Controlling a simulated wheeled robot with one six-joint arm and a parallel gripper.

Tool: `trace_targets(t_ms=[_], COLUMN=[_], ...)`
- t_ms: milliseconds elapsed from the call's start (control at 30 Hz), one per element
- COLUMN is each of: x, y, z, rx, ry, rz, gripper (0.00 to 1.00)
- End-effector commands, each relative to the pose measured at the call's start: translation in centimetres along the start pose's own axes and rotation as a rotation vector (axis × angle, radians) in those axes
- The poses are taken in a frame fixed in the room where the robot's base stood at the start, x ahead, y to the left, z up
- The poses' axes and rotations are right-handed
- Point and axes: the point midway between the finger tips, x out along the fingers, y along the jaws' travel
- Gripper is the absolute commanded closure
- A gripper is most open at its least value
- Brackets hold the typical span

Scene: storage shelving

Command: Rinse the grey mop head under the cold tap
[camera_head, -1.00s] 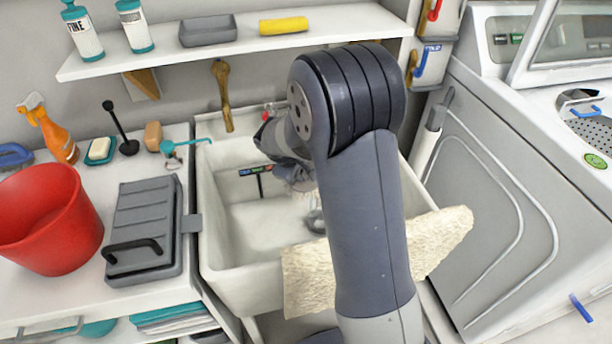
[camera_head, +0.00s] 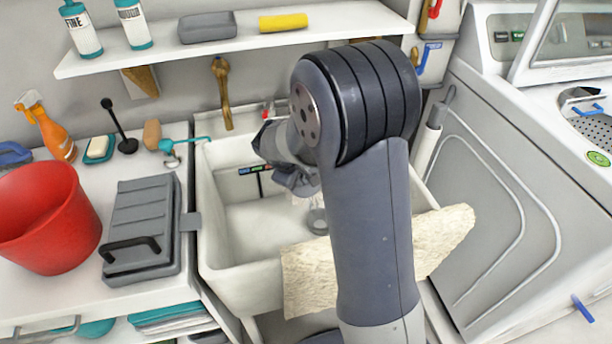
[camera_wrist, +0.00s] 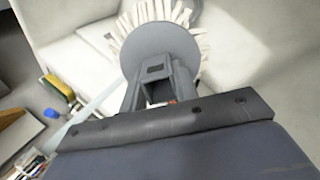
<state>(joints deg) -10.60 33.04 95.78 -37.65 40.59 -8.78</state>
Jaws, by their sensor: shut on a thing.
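The mop head, a grey disc (camera_wrist: 160,48) with pale strands (camera_wrist: 190,14) around its far edge, fills the top middle of the wrist view. My gripper (camera_wrist: 158,88) is shut on the grey holder behind that disc. In the head view my gripper (camera_head: 296,182) is low over the white sink (camera_head: 222,240); my arm hides much of it, and the mop head is hard to make out there. A brass tap (camera_head: 222,95) hangs over the sink's back left, apart from my gripper. A red-handled fitting (camera_head: 267,112) is behind my wrist. I cannot tell which is cold.
A cream cloth (camera_head: 310,278) hangs over the sink's front edge. A red bucket (camera_head: 48,218) and a grey case (camera_head: 140,235) stand on the left counter. A shelf (camera_head: 230,48) crosses above the tap. A washing machine (camera_head: 500,190) stands at the right.

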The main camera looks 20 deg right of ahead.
Motion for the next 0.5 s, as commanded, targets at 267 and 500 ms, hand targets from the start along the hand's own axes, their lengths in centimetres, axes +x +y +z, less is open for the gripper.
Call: trace_targets(t_ms=[267, 500], x=[-1.1, -2.0], y=[-2.1, -3.8], z=[-0.1, -0.2], rx=[-0.002, -0.002], ry=[0.001, 0.002], rz=[0.001, 0.001], gripper=[1.0, 1.0])
